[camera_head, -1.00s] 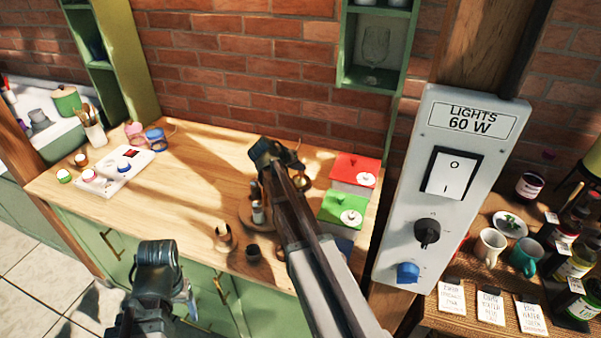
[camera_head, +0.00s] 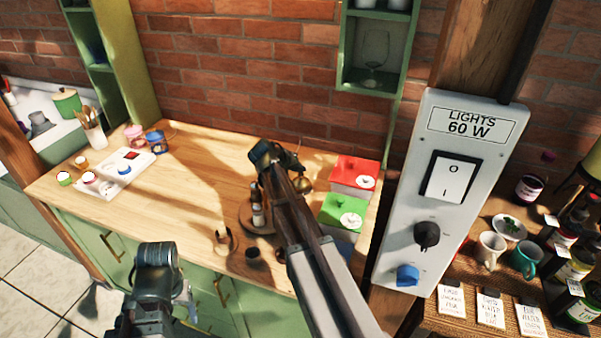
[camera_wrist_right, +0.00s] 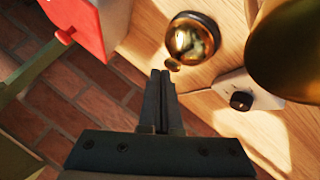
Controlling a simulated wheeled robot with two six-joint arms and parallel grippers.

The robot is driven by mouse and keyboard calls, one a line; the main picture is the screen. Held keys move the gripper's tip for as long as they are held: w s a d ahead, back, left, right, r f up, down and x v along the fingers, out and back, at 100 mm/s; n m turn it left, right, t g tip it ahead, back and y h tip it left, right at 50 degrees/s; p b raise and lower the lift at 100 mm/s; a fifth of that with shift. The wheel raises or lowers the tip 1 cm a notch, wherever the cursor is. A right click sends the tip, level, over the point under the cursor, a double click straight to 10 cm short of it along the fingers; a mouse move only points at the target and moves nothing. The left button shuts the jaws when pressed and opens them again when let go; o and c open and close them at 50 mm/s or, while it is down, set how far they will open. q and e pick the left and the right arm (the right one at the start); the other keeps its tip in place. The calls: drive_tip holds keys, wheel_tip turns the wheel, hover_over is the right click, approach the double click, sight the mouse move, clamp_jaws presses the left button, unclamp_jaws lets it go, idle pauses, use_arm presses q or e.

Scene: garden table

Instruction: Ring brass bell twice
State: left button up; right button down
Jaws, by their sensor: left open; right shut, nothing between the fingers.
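A shiny brass bell (camera_wrist_right: 192,38), a rounded dome, stands on the wooden counter in the right wrist view. A small brass knob shows at its near side. In the head view the bell (camera_head: 305,184) is partly hidden behind my right arm. My right gripper (camera_wrist_right: 162,76) is shut and empty, its tips close to the bell's knob; whether they touch cannot be told. In the head view my right gripper (camera_head: 297,158) is small and partly hidden by its wrist. My left gripper (camera_head: 190,297) is open, low in front of the counter and away from the bell.
A red box (camera_head: 354,172) and a green box (camera_head: 341,211) stand right of my right arm. A round wooden tray (camera_head: 247,218) with bottles lies left of it. A large brass object (camera_wrist_right: 290,50) fills the wrist view's upper right. The counter's (camera_head: 195,185) left middle is clear.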

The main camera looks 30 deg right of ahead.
drive_tip(key=shift+r, duration=0.3)
wheel_tip(320, 180, up, 6)
drive_tip(key=p, duration=0.6)
drive_tip(key=shift+f, duration=0.1)
idle(2.4)
